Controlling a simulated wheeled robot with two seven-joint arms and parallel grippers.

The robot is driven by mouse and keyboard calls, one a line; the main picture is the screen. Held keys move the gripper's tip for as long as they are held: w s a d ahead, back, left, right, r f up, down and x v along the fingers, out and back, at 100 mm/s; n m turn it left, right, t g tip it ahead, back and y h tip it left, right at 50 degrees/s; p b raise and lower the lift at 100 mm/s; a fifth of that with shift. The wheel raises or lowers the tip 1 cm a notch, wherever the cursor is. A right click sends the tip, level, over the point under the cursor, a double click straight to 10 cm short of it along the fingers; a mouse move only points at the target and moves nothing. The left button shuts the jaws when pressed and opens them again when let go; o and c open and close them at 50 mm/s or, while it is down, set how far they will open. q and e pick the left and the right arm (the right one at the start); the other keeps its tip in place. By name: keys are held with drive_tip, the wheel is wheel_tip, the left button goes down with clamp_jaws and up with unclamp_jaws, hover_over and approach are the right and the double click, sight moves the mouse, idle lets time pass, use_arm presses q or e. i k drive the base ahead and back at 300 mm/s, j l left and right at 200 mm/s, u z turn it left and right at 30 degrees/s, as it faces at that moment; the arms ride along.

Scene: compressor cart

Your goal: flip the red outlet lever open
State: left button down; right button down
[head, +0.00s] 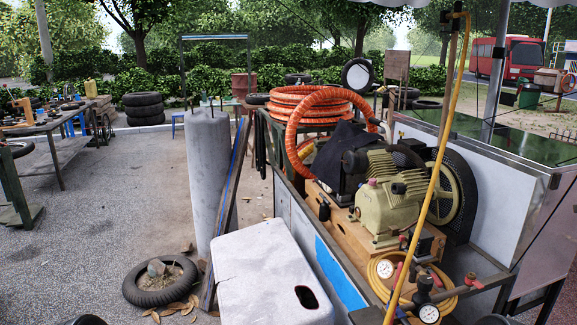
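The compressor (392,195) is a cream motor and pump with a large belt wheel behind a dark mesh guard, mounted on a wooden board in the cart. At its near end are pipe fittings and pressure gauges, one white-faced gauge (429,312) low and another (385,268) further left. A small red lever-like part (436,276) shows among the fittings, and a red-brown fitting (471,279) sits on the pipe to the right. They are too small to tell which is the outlet lever or how it stands.
A yellow hose (437,175) hangs diagonally in front of the compressor. A coil of orange hose (308,104) lies behind. A white box-like stool (268,275) stands left of the cart's side panel. A tyre (160,281) lies on the ground; the paving further left is mostly clear.

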sight(438, 280)
drive_tip(key=i+l+u, duration=0.1)
drive_tip(key=l+u, duration=0.2)
drive_tip(key=l, duration=0.35)
drive_tip(key=l+u, duration=0.3)
drive_tip(key=l, duration=0.35)
